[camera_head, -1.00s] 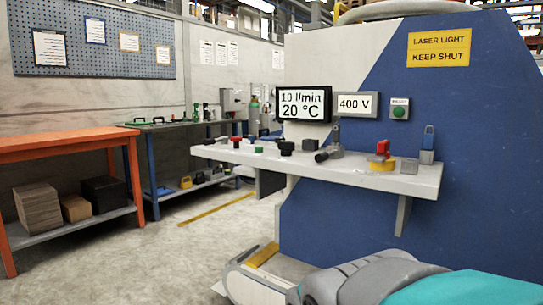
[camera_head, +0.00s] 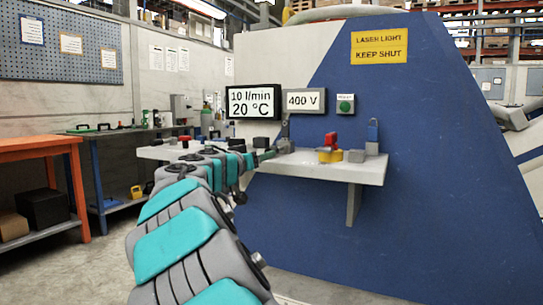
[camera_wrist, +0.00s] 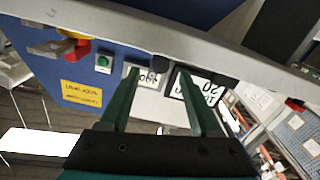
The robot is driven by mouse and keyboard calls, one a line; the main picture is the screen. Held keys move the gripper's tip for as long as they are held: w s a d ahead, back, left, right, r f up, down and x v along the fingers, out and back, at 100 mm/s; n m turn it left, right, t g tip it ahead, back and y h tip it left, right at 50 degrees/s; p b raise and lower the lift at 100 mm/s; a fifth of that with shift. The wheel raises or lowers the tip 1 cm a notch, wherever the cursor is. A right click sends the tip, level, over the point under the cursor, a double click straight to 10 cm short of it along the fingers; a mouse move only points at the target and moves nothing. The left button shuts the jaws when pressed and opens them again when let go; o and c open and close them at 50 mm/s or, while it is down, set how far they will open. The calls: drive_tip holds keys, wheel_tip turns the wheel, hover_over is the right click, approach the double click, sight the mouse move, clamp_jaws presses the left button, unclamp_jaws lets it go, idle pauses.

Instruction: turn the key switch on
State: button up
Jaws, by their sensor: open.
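My gripper (camera_wrist: 160,72) is open, with nothing between its two green fingers in the wrist view. In the head view my arm reaches over the shelf (camera_head: 345,170), and its end is beside an upright grey lever (camera_head: 285,138). To the right stand a red handle on a yellow base (camera_head: 330,148), a small grey block (camera_head: 356,156) and a grey device with a blue upright top (camera_head: 373,138). I cannot tell for sure which one is the key switch. The wrist view is upside down and shows the red handle (camera_wrist: 76,48) left of my fingers.
A display (camera_head: 253,102), a 400 V panel (camera_head: 304,101) and a green button (camera_head: 345,105) are on the wall behind the shelf. A black knob (camera_head: 261,142) and a red knob (camera_head: 184,139) are farther left. An orange bench (camera_head: 40,143) stands at the left.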

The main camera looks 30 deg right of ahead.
sight(278, 149)
drive_tip(key=shift+p+x, duration=0.6)
drive_tip(key=shift+x, duration=3.4)
drive_tip(key=shift+a, duration=0.1)
clamp_jaws()
